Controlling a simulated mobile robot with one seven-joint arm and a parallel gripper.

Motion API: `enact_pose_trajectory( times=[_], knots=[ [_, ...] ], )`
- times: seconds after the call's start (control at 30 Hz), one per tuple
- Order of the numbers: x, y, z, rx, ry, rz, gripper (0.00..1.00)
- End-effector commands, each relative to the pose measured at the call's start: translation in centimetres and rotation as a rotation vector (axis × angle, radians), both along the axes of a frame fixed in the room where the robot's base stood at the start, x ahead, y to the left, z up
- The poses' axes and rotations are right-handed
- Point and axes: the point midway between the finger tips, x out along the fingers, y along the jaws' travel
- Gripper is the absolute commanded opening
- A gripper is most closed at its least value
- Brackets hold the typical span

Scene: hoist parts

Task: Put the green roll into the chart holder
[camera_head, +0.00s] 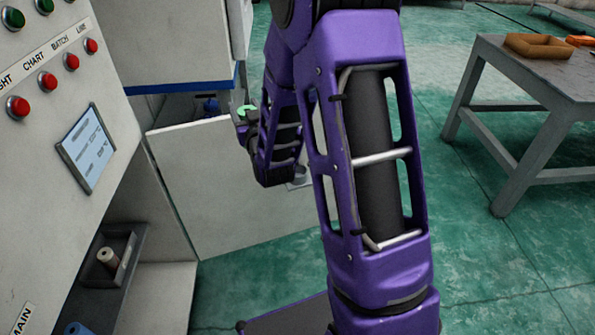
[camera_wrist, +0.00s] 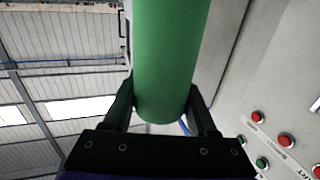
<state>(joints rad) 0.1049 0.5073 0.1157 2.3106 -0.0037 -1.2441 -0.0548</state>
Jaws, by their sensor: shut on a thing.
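My gripper (camera_head: 241,118) is shut on the green roll (camera_head: 246,109), beside the open cabinet door. In the wrist view the green roll (camera_wrist: 168,55) stands between the two fingers of my gripper (camera_wrist: 161,98), one on each side, and runs out of the top of the picture. In the head view only a small green part shows; my arm hides much around it.
The pale cabinet door (camera_head: 222,185) stands open on the left. A dark tray (camera_head: 126,268) on a low shelf holds a beige roll (camera_head: 107,257); a blue roll (camera_head: 77,328) lies lower. A control panel (camera_head: 75,110) is at left. A grey table (camera_head: 500,62) stands right, with open floor before it.

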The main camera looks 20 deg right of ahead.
Motion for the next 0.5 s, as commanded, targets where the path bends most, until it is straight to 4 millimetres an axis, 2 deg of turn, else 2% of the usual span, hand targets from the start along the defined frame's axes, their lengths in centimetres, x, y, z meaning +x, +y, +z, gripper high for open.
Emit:
enact_pose_trajectory(
  times=[0.37,0.5],
  knots=[
    [-0.1,0.0,-0.1,0.0,0.001,0.0,0.0],
    [-0.7,0.0,-1.3,0.001,0.007,-0.001,0.0]
  ],
)
